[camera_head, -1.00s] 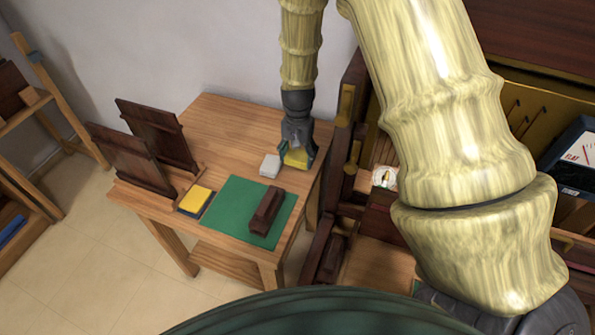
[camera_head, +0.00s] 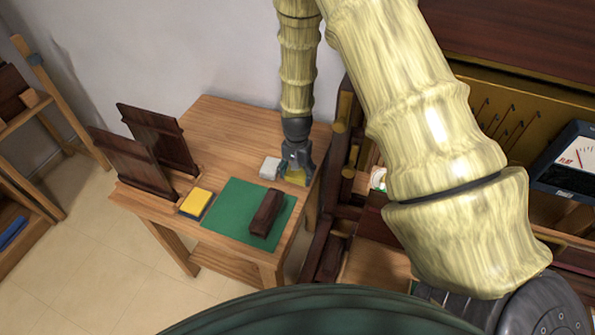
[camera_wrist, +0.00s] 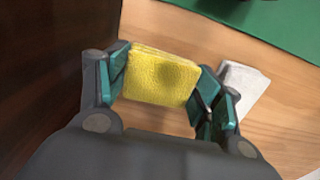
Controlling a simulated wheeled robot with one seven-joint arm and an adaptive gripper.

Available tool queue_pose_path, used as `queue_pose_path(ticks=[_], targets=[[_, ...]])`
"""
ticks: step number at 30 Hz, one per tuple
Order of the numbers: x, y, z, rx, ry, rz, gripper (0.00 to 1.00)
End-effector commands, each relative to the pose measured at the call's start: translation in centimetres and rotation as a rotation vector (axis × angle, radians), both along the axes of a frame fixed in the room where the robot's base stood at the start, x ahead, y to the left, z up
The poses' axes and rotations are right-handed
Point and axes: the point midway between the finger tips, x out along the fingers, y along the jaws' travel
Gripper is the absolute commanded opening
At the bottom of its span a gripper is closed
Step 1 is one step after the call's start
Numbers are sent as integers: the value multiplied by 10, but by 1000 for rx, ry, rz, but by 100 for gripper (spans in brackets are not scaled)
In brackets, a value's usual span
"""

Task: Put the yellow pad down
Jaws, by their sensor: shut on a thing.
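The yellow pad (camera_wrist: 160,77) is between the two fingers of my gripper (camera_wrist: 158,92) in the wrist view, with a finger against each side. In the head view my gripper (camera_head: 297,172) is low over the right end of the wooden table, and part of the pad (camera_head: 296,179) shows between the fingers. I cannot tell whether the pad touches the tabletop (camera_head: 225,125). A white block (camera_head: 269,168) lies close to the left of the gripper. It also shows right of the gripper in the wrist view (camera_wrist: 244,88).
A green mat (camera_head: 228,215) bears a dark brown block (camera_head: 265,213). A yellow-topped pad (camera_head: 196,201) lies left of the mat. Dark wooden panels (camera_head: 158,139) stand at the table's left. The open piano frame (camera_head: 335,185) rises close on the right. The table's back middle is clear.

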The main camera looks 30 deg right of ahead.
Motion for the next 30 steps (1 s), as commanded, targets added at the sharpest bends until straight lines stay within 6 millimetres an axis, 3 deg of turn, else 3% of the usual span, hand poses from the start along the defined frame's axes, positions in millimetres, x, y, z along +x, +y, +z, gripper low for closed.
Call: queue_pose_path(ticks=[8, 9, 12, 23, 30], targets=[[0, 0, -3, 0, 0, 0, 36], [0, 0, -3, 0, 0, 0, 70], [0, 0, -3, 0, 0, 0, 88], [0, 0, -1, 0, 0, 0, 88], [1, 0, 12, -1, -2, 0, 88]])
